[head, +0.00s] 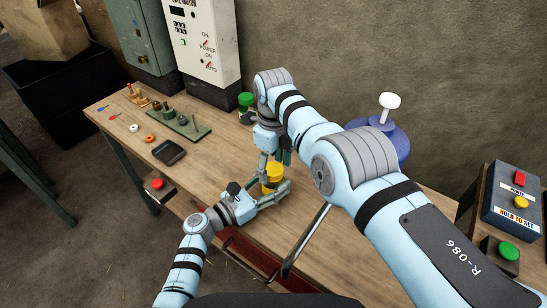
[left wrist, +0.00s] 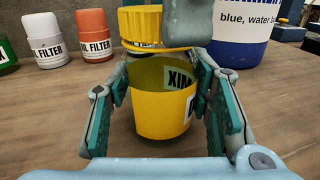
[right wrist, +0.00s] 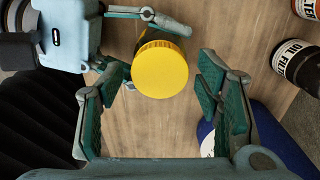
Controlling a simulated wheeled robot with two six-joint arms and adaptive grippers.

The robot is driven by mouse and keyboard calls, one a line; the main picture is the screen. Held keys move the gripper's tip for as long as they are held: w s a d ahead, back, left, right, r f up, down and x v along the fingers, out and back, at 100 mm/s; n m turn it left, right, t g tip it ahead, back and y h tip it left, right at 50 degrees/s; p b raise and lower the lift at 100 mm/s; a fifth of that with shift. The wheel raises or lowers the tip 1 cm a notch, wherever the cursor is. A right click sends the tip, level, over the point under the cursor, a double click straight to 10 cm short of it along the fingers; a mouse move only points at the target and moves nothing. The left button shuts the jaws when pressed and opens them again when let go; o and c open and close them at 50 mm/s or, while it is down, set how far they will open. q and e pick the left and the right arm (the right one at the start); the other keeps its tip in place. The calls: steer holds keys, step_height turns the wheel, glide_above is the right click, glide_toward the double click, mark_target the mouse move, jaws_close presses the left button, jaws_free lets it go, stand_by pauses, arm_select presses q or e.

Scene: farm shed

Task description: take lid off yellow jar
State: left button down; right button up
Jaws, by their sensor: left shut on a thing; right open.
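The yellow jar (left wrist: 165,115) stands between the fingers of my left gripper (head: 274,190), which is shut on its body. In the left wrist view its mouth looks open, and a ridged yellow lid (left wrist: 155,32) shows above it, seemingly apart from the jar. In the right wrist view the round lid (right wrist: 160,70) lies between the spread fingers of my right gripper (right wrist: 157,62), with small gaps on both sides. The right gripper is open and points down from above. What holds the lid up cannot be told. In the head view the arms partly hide the jar.
A blue container (left wrist: 245,35) stands close behind on the right. Red (left wrist: 95,35) and white (left wrist: 45,40) oil filters stand at the back. A green-topped can (head: 246,101) is near the wall. A black tray (head: 169,152) and small parts lie at the bench's left.

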steer(key=c, duration=1.2)
steer(key=n, duration=0.8)
steer(key=shift+r, duration=0.1)
steer(key=n, duration=0.3)
steer(key=shift+n, duration=0.4)
steer(key=n, duration=0.5)
steer(key=o, duration=1.3)
steer(key=shift+c, duration=0.2)
